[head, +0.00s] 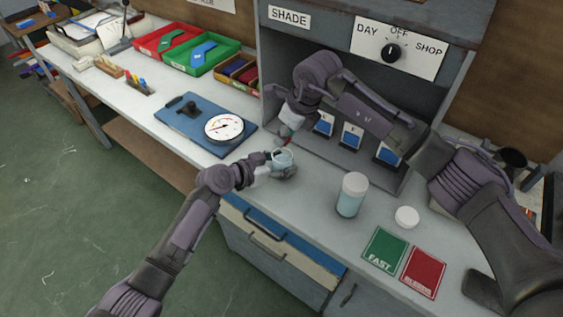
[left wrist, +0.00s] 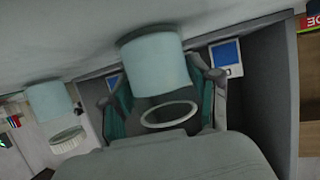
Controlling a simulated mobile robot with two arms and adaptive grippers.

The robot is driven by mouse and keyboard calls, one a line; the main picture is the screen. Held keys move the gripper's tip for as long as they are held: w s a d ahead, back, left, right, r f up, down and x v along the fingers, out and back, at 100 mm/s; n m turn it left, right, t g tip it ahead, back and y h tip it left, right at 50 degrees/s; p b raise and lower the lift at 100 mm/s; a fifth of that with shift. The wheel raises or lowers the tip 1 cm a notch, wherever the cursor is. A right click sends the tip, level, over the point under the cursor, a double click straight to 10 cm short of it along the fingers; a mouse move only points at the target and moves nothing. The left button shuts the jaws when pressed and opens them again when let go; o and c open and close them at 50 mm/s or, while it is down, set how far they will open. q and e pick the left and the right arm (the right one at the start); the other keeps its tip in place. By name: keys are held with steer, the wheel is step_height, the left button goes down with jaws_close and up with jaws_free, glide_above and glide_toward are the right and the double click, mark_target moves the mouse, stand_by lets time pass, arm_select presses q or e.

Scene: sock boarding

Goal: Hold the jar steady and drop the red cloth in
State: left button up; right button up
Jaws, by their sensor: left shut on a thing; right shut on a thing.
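A small pale-blue open jar (head: 283,158) stands on the bench in front of the grey booth. My left gripper (head: 280,168) is shut around the jar; in the left wrist view the jar (left wrist: 157,70) sits between the two fingers (left wrist: 165,100). My right gripper (head: 289,128) is above the jar's mouth, pointing down. It is shut on a small piece of red cloth (head: 285,141), mostly hidden by the fingers. The cloth is just over the rim; I cannot tell whether its lower end is inside the jar.
A blue board with a dial gauge (head: 223,127) lies left. Red (head: 165,38) and green (head: 201,57) trays are behind. The booth (head: 262,75) rises close behind.

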steer(key=shift+f, duration=1.25)
steer(key=o, duration=0.8)
steer(key=v, duration=1.2)
